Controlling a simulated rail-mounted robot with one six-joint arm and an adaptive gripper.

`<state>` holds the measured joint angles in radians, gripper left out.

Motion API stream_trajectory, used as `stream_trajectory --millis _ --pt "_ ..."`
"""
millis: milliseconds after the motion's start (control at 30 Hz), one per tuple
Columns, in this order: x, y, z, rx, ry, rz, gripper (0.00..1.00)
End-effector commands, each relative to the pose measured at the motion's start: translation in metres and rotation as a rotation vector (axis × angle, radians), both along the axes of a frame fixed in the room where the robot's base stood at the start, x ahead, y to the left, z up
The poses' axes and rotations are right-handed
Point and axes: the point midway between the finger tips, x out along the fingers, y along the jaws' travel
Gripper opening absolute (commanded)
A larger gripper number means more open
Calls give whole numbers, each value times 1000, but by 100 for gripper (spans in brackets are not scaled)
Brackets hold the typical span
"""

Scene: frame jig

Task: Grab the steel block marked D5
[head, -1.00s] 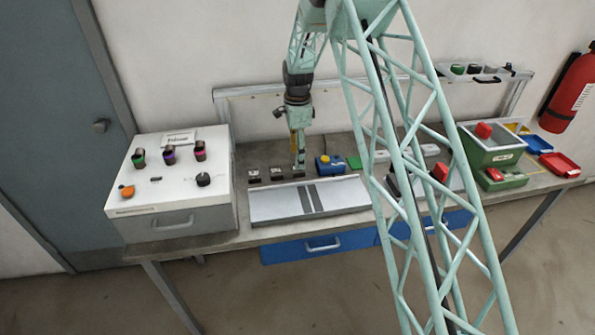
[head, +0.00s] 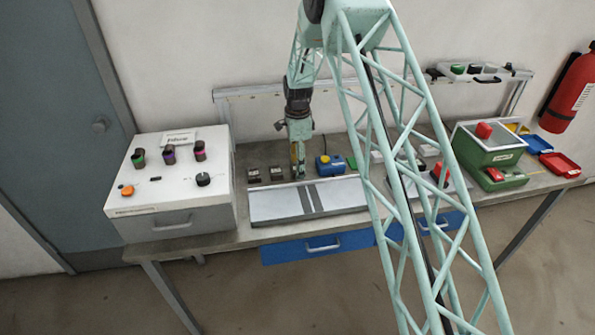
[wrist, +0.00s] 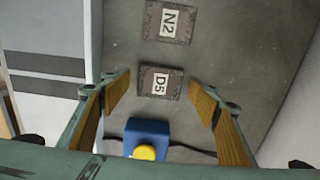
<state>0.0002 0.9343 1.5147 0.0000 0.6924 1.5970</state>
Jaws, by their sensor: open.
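The steel block marked D5 (wrist: 160,83) is a small dark grey block with a white label. In the wrist view it lies on the bench between the two open fingers of my gripper (wrist: 161,92), with a gap to each finger. My gripper also shows in the head view (head: 299,174), pointing down just behind the silver plate. There it largely hides the spot of the D5 block. A similar block marked N2 (wrist: 168,21) lies beside D5, at the top of the wrist view.
A blue box with a yellow button (wrist: 146,138) sits close to D5; it also shows in the head view (head: 329,166). A silver plate with dark stripes (head: 270,205) lies in front. A white control box (head: 170,185) stands at left.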

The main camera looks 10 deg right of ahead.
Motion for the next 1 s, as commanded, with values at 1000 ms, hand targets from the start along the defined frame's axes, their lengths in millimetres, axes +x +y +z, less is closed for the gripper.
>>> stream_trajectory --millis 1000 --pt "1 0 3 0 -1 0 18"
